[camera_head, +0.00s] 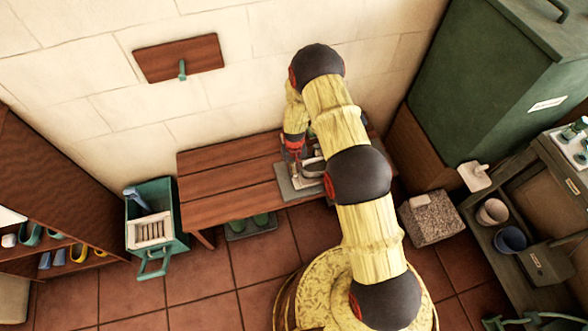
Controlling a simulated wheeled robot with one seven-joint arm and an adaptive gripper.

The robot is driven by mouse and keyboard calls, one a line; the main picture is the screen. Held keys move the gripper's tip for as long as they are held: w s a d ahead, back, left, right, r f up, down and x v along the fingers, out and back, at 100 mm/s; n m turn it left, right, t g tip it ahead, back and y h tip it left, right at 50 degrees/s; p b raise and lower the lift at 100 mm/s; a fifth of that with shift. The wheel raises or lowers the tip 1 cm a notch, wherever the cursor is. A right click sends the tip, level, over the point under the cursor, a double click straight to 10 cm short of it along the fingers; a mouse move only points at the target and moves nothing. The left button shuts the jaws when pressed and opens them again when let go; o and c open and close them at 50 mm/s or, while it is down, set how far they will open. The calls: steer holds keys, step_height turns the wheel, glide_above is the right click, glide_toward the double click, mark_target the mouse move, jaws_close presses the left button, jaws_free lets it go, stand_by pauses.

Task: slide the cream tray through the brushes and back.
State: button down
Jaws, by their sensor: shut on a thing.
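My gripper (295,168) points down over the right half of the wooden bench (225,185), partly hidden by my arm. It is shut on a small pale piece (296,181), which appears to be the cream tray; only a little of it shows. The piece is at a grey slab (287,192) on the bench. A grey-white rounded form (314,168) stands just right of the fingers, partly behind my arm. I cannot make out the brushes for certain at this size.
A green crate (176,247) stands left of the bench. A grey block (445,222) and a cream pan-like thing (474,176) are at right, near a shelf unit (545,160) and large green cabinet (480,80). The bench's left half is clear.

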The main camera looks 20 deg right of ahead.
steer(key=d, duration=1.1)
steer(key=c, duration=2.1)
jaws_free()
steer(key=shift+s+d, duration=0.1)
steer(key=shift+d, duration=0.1)
steer(key=shift+r, duration=0.35)
step_height(320, 180, up, 11)
steer(key=shift+r, duration=0.15)
